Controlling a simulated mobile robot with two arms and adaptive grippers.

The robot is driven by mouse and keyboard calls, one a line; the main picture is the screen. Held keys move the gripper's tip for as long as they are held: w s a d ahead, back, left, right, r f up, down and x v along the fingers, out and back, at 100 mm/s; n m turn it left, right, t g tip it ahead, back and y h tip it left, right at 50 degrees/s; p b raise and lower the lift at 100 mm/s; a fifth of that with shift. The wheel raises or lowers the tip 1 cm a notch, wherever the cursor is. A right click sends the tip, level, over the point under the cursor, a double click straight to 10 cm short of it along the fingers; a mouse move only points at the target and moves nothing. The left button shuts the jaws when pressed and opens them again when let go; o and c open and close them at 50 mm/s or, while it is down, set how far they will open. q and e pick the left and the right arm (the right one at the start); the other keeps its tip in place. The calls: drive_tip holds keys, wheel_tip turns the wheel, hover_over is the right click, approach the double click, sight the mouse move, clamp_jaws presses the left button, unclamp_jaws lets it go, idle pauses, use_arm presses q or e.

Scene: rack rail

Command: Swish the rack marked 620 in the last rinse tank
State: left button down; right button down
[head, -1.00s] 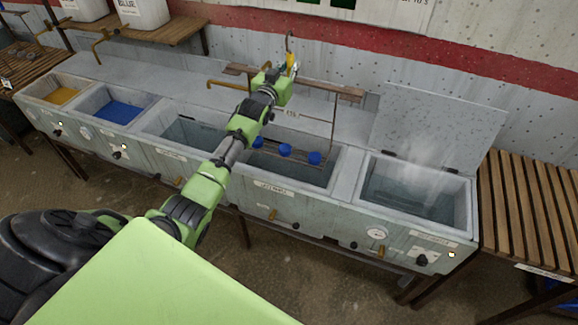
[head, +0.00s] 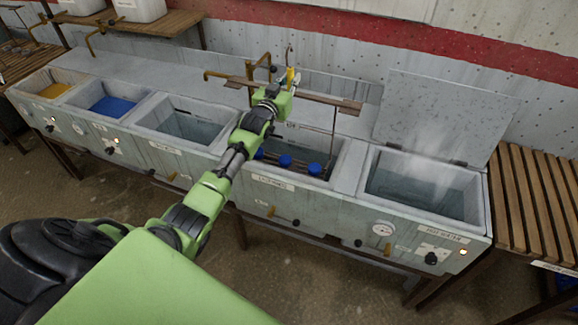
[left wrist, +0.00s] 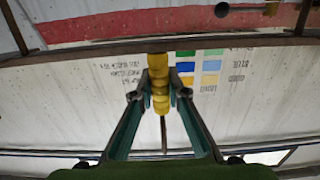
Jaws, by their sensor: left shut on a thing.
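The rack hangs from a brown crossbar (head: 335,103) with a thin upright rod and a yellow grip (head: 291,77) on top. Its lower part carries blue pieces (head: 286,161) that sit down inside the fourth tank from the left (head: 345,160), partly hidden by the front wall. I cannot read a number on the rack. My left gripper (head: 287,86) is above this tank, shut on the yellow grip. The left wrist view shows both fingers closed around the yellow grip (left wrist: 159,92). My right gripper is not in view.
A steaming tank (head: 420,190) with a raised lid (head: 435,115) is to the right. A slatted bench (head: 530,200) stands at the far right.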

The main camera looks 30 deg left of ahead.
use_arm(q)
wheel_tip(320, 180, down, 8)
drive_tip(key=b, duration=0.6)
drive_tip(key=shift+r, duration=0.1)
drive_tip(key=shift+s+d+p, duration=0.1)
drive_tip(key=shift+s+p, duration=0.7)
drive_tip(key=shift+p, duration=0.1)
